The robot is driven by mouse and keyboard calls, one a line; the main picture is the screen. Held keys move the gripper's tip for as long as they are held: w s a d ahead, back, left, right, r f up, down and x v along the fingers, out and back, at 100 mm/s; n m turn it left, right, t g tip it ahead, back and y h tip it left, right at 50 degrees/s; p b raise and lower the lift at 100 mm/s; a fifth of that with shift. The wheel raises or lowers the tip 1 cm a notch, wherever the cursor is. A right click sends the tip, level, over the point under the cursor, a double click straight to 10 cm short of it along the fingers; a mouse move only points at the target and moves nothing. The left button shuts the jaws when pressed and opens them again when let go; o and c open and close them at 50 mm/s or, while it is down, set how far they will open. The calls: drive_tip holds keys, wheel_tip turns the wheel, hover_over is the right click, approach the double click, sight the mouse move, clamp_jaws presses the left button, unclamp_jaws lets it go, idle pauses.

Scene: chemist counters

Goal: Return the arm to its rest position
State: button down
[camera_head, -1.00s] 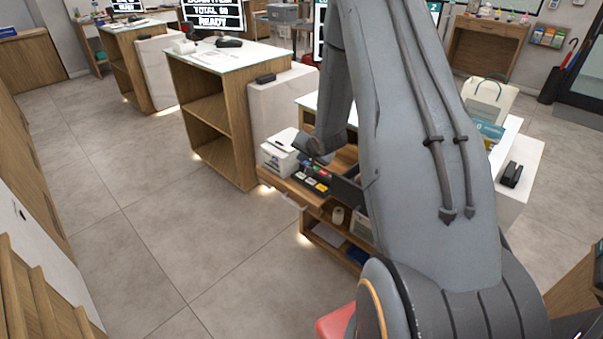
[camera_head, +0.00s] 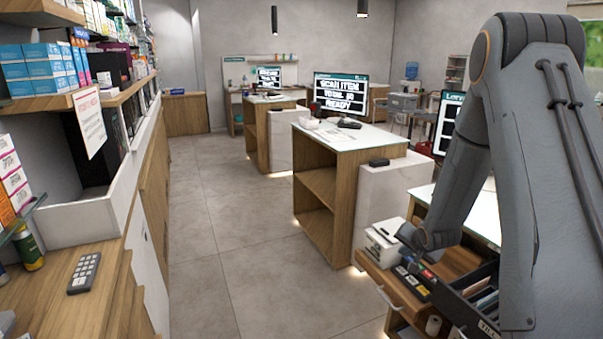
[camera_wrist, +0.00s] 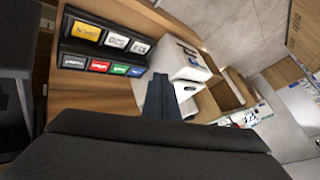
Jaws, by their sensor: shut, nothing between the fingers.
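My arm (camera_head: 535,170) fills the right side of the head view. It bends at a high elbow, and its wrist reaches down over a pulled-out wooden drawer (camera_head: 388,285). My gripper (camera_wrist: 160,98) shows in the wrist view as dark fingers, shut with nothing between them. In that view the fingers appear in front of a white box-like device (camera_wrist: 180,58), with a block of coloured keys (camera_wrist: 103,67) to the left. The white device also stands by my wrist in the head view (camera_head: 383,240). Whether the fingers touch anything there I cannot tell.
Counters with screens (camera_head: 340,95) stand beyond the drawer. Shelves of boxes (camera_head: 38,72) and a wooden ledge with a remote (camera_head: 84,273) line the left. The tiled floor (camera_head: 255,240) between them is clear.

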drive_tip(key=s+a+r+n+g+b, duration=0.1)
drive_tip(key=s+a+r+n+g, duration=0.1)
drive_tip(key=s+a, duration=0.4)
drive_tip(key=s+a+r+n+g+b, duration=0.1)
drive_tip(key=s+a+r+n, duration=0.3)
drive_tip(key=s, duration=1)
drive_tip(key=s+a+r+n+g+b, duration=0.1)
drive_tip(key=s+a+r+n+g, duration=0.2)
drive_tip(key=s+a, duration=0.5)
drive_tip(key=shift+s+r+g+y, duration=0.4)
drive_tip(key=shift+s+g, duration=0.1)
drive_tip(key=shift+s, duration=0.45)
